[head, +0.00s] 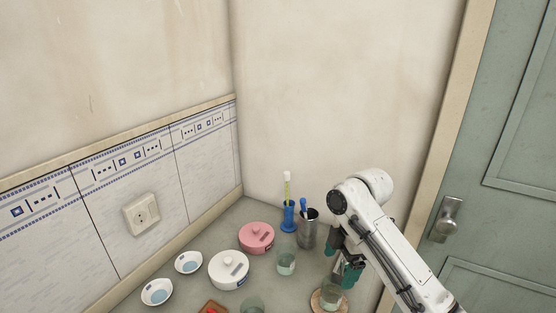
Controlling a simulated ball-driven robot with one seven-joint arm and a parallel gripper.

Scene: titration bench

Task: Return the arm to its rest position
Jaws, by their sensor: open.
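My white arm comes in from the lower right of the head view. My gripper (343,278) points down at the right side of the bench, with its dark and teal fingers just above a glass beaker (331,296). The beaker holds pale liquid and stands on a round wooden coaster (316,303). The gripper is open. The fingertips overlap the beaker's rim in the picture, so I cannot tell whether they touch it.
Close by stand a metal cup (307,231), a blue cylinder (289,218), a pink lidded pot (257,238), a white lidded pot (229,269) and another beaker (286,262). Two small white dishes (157,292) lie left. Walls and a green door (490,120) bound the bench.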

